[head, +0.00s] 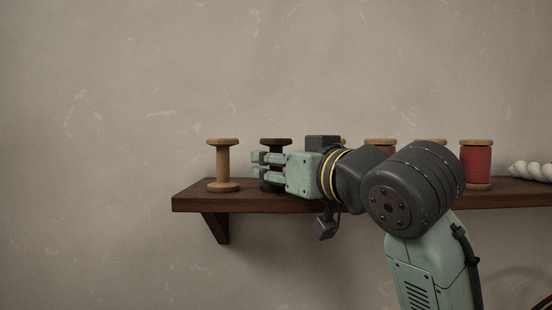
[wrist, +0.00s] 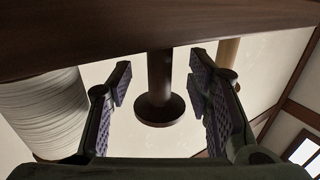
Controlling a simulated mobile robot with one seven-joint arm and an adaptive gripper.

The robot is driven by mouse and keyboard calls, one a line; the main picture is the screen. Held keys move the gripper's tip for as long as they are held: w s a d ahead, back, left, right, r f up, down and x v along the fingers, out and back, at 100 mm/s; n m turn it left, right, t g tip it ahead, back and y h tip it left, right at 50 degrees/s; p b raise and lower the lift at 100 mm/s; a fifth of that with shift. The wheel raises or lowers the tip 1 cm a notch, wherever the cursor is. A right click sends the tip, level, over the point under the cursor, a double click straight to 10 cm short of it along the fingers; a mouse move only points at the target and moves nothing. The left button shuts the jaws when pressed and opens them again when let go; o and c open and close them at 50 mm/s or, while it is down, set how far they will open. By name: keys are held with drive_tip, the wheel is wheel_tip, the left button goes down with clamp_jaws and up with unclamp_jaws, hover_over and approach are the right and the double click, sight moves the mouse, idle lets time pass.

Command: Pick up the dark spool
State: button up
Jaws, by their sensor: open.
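The dark spool (head: 276,141) stands upright on the shelf, partly hidden behind my gripper in the head view. My gripper (head: 259,164) reaches in from the right at spool height, with its fingers pointing left. In the wrist view, which looks upside down, the dark spool (wrist: 160,108) shows its bare core and round flange. It stands between the two open fingers of my gripper (wrist: 160,66), with a visible gap on each side. Neither finger appears to touch it.
The brown shelf (head: 195,204) carries a bare pale wooden spool (head: 222,166) to the left. A spool wound with white thread (wrist: 45,108) is close by one finger. A red spool (head: 476,166) and a white twisted skein (head: 530,171) stand farther right, beyond spools partly hidden by my arm.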

drive_tip(key=shift+c, duration=0.2)
drive_tip(key=c, duration=0.9)
drive_tip(key=shift+r, duration=0.15)
